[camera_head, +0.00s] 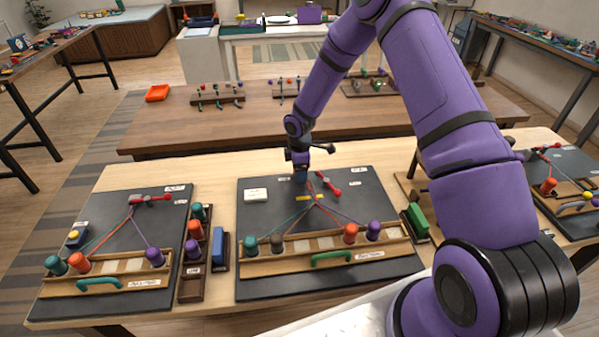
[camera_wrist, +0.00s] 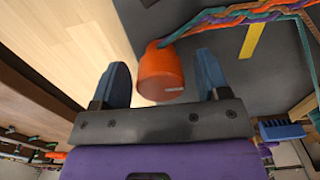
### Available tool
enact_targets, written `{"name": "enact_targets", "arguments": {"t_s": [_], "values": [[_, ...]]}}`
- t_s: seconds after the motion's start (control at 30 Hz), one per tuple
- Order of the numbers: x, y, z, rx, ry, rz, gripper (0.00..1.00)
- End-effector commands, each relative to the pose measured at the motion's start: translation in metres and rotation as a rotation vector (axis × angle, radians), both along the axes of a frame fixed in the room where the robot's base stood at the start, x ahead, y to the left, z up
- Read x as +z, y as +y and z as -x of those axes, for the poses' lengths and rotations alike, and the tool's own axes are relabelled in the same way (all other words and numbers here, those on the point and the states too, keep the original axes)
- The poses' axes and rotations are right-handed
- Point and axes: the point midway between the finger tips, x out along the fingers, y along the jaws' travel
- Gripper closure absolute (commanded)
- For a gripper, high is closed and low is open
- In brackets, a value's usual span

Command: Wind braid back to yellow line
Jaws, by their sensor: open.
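In the wrist view an orange take-up weight or bobbin (camera_wrist: 160,75) sits between the two blue fingers of my gripper (camera_wrist: 160,63), which are open. I cannot tell whether either finger touches it. A braid of orange, teal and purple cords (camera_wrist: 240,14) runs from the orange piece to the right. A yellow line (camera_wrist: 252,40) marks the dark board beside the braid. In the head view my gripper (camera_head: 301,173) is at the far edge of the middle board (camera_head: 255,215). The braid (camera_head: 311,186) and yellow line (camera_head: 303,198) are near it; the orange piece is not clear there.
A red-handled clamp (camera_head: 330,190) is right of the braid.

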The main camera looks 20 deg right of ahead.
Motion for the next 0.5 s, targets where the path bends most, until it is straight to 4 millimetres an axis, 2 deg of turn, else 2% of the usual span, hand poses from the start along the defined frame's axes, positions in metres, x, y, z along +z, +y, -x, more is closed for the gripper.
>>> {"name": "enact_targets", "arguments": {"t_s": [0.2,0.47,0.5], "values": [[-0.0132,-0.0001,0.0004,0.000,0.001,0.001,0.31],[-0.0138,-0.0001,0.0003,0.000,0.000,0.001,0.31],[-0.0138,-0.0001,0.0003,0.000,0.000,0.001,0.38]]}}
